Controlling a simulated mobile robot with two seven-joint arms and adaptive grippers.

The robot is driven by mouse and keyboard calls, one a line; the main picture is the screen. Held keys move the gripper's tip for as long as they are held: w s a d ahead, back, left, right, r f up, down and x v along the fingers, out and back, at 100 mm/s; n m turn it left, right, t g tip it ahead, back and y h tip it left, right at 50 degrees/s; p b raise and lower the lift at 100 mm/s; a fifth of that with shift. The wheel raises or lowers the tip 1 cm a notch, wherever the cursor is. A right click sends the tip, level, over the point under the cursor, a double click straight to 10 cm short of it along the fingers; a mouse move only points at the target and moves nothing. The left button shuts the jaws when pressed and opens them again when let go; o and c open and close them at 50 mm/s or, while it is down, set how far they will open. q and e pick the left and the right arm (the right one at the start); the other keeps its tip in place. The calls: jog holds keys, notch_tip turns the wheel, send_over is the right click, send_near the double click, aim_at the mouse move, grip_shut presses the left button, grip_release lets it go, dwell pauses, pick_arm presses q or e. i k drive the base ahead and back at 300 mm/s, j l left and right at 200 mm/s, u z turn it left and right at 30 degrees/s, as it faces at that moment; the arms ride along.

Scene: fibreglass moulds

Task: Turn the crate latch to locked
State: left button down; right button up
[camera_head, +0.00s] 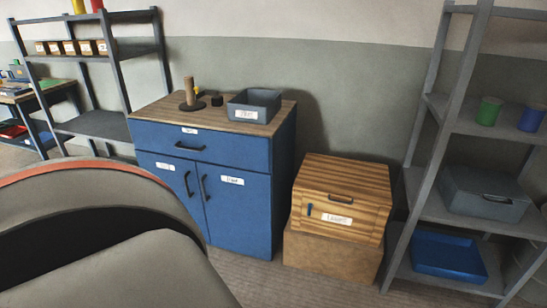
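A striped wooden crate (341,198) sits on a plain brown box to the right of the blue cabinet. Its front carries a white label (337,219) and a dark handle slot near the top edge. A small blue latch (309,209) stands roughly upright at the left of the crate's front face. I cannot read from here whether that is its locked position. Neither of my grippers is in view, and nothing touches the crate.
The blue cabinet (240,213) stands left of the crate, with a grey bin (255,106) on top. A grey shelf rack (430,165) stands close on the right, holding a grey box (484,194) and a blue tray (447,256). Floor shows in front of the crate.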

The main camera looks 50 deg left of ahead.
aim_at(310, 205)
jog(key=u, duration=1.35)
jog(key=i+l+z, duration=0.1)
jog(key=i+l, duration=0.65)
jog(key=i, duration=0.3)
jog(key=z, duration=0.05)
